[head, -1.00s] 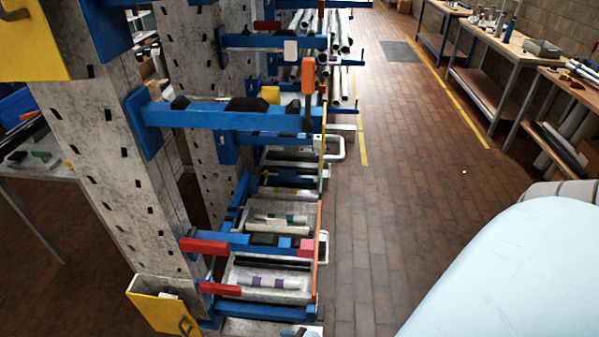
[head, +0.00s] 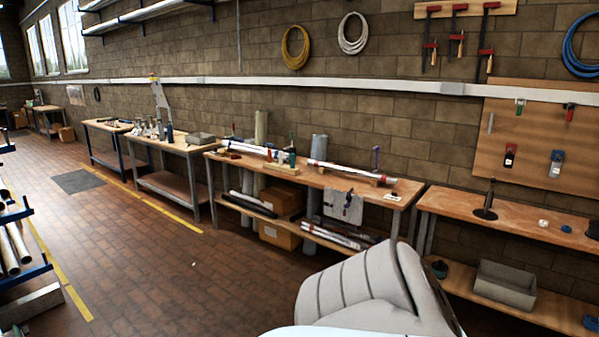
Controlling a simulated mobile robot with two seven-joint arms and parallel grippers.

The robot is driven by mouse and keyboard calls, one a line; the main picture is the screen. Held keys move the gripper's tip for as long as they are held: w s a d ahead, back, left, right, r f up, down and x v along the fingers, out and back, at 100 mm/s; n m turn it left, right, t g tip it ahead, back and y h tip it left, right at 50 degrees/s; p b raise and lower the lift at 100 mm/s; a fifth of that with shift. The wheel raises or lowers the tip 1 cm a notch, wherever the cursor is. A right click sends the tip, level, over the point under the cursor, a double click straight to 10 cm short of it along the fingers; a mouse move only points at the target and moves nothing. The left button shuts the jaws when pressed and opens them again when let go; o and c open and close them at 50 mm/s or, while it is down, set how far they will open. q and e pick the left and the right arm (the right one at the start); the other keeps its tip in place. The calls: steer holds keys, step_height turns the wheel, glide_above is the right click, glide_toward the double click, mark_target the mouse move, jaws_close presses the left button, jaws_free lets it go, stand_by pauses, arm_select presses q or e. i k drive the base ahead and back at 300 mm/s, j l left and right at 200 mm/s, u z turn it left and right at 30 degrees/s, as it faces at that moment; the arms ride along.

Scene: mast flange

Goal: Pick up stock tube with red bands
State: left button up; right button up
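A long pale tube (head: 345,171) lies on the wooden workbench (head: 285,181) against the brick wall, right of the middle in the head view. It shows reddish marks near its ends, which look like red bands but are small. A second pale tube (head: 246,148) lies farther left on the same bench; a small red spot shows near its left end, and I cannot tell whether it is a band. Neither gripper is in view.
A lower shelf holds more dark and pale tubes (head: 335,235) and cardboard boxes (head: 279,234). Another bench (head: 520,222) stands to the right, with a grey bin (head: 503,285) below. A blue rack (head: 28,272) is at the left edge. The brick floor (head: 170,255) between is clear.

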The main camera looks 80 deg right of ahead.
mark_target(394, 181)
steer(key=z, duration=2.95)
steer(key=u, duration=1.9)
steer(key=z, duration=1.9)
steer(key=i+z, duration=0.1)
steer(key=i, duration=0.7)
